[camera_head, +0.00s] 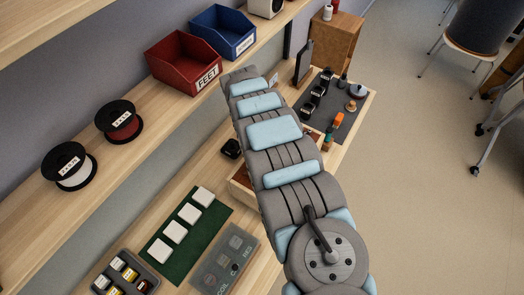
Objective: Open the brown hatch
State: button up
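I cannot make out the brown hatch for certain. A brown wooden box (337,40) stands at the far end of the bench, and its visible sides look closed. A low wooden tray (239,191) with a reddish-brown inside sits mid-bench, mostly hidden behind my arm. My arm, grey with light blue pads, runs from the bottom right up across the middle of the view. My gripper does not show, so I cannot tell its state or what it is near.
A red bin (180,64) and a blue bin (224,35) stand on the shelf with two spools (119,122). A green mat (160,256) with white squares and a grey panel (213,278) lie in front. A dark mat (345,124) holds small items.

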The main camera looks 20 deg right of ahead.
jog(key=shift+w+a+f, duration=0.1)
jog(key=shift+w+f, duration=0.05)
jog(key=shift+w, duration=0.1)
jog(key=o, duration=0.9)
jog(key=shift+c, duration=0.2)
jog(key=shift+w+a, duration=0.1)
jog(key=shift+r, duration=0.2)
